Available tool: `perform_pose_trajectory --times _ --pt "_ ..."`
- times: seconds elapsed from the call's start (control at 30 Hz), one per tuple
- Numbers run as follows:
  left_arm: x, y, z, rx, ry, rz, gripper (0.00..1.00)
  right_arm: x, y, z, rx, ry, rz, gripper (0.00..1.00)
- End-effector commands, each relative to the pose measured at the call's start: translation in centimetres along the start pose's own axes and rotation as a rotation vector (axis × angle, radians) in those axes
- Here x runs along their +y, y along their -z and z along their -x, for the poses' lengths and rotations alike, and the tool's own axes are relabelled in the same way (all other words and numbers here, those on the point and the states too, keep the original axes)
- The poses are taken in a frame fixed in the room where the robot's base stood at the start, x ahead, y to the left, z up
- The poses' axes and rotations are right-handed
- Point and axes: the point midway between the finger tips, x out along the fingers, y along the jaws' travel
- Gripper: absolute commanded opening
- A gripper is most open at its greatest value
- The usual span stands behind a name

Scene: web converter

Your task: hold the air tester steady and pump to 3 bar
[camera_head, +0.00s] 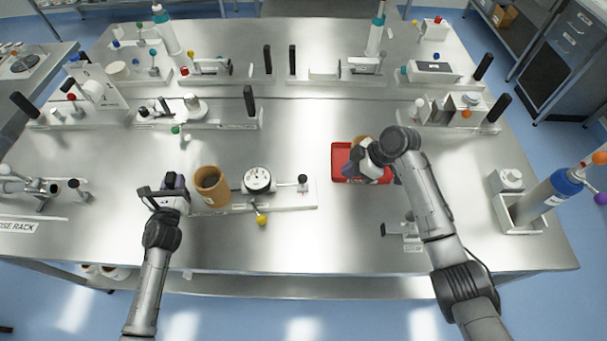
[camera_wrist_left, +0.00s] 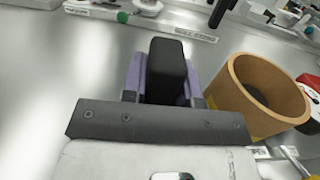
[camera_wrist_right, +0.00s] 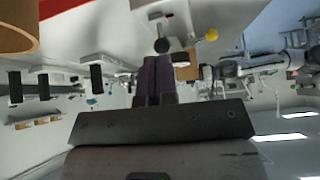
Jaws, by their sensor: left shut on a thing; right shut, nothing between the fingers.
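The air tester is a white base plate with a round dial gauge (camera_head: 257,179), a dark-knobbed lever (camera_head: 303,180) at its right end and a yellow ball (camera_head: 262,219) at its front. My left gripper (camera_head: 168,190) is at the tester's left end, shut on a black upright handle (camera_wrist_left: 168,72) between its purple fingers. The brown core (camera_head: 212,187) stands between that gripper and the gauge. My right gripper (camera_head: 366,166) is shut and empty over the red tray, right of the lever and apart from it. The right wrist view shows the dark knob (camera_wrist_right: 161,46) beyond the fingertips. The dial reading is too small to tell.
The red tray (camera_head: 340,160) holds another brown core (camera_head: 361,142), partly hidden by my right arm. Fixtures with black handles line the back. Bare steel lies between tester and tray.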

Motion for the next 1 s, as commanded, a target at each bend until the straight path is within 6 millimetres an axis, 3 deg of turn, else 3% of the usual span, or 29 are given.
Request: perform_pose_trajectory --times 0.03,0.23,0.6,0.8,1.0 --pt "-0.1 1.3 0.4 0.024 -0.003 -0.001 0.00 0.2 0.0 0.6 0.024 -0.008 -0.104 0.00" --pt "-0.1 1.3 0.4 0.024 -0.003 0.000 0.00 0.9 0.1 2.6 0.081 -0.012 -0.526 0.00" --pt "-0.1 1.3 0.4 0.024 -0.003 0.000 0.00 0.7 0.4 3.0 0.091 0.036 -1.197 0.00" --pt "-0.1 1.3 0.4 0.024 -0.003 -0.001 0.00 0.6 0.4 3.0 0.086 0.050 -1.431 0.00" --pt "-0.1 1.3 0.4 0.024 -0.003 -0.001 0.00 0.6 0.4 2.9 0.083 0.056 -1.548 0.00"
